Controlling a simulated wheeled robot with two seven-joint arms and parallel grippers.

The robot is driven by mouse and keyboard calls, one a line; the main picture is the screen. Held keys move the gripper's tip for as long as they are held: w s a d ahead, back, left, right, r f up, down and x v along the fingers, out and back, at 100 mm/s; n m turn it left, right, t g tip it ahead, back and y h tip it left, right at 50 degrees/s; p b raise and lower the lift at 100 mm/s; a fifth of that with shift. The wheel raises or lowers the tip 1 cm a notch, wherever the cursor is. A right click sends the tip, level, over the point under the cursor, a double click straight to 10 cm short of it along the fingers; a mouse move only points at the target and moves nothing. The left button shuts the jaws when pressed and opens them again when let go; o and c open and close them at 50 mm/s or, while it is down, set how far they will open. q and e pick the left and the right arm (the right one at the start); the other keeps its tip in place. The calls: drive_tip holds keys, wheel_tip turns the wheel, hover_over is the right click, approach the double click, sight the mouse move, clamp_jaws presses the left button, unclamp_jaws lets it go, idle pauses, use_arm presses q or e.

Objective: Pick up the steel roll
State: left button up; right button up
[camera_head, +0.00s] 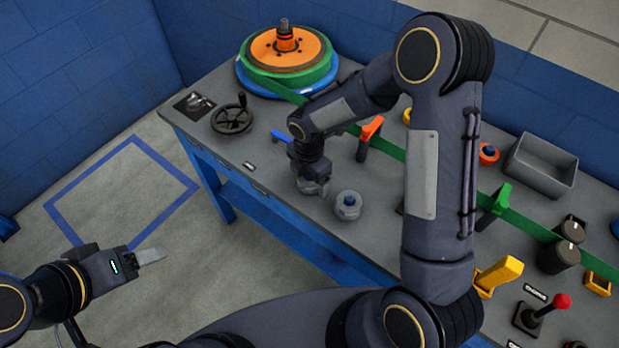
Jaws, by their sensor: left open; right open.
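A large coil (280,75) wound with a green band, with an orange disc on top, lies on a blue base at the back of the workbench. A small grey metal roll (348,206) with a blue centre stands near the bench's front edge. My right gripper (314,186) points down just left of this small roll, low over the bench and open; its fingertips are small and partly blurred into a grey shape there. I cannot tell which of these is the steel roll. My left gripper (150,256) is open and empty, off the bench over the floor at the left.
The workbench (270,165) has a black handwheel (232,119) at its left end. A green band runs right from the coil past an orange-handled part (370,130). My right arm hides the middle.

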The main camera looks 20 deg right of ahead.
drive_tip(key=shift+f, duration=0.3)
drive_tip(key=shift+r, duration=0.1)
drive_tip(key=c, duration=1.3)
wheel_tip(320, 180, up, 10)
drive_tip(key=shift+b, duration=0.65)
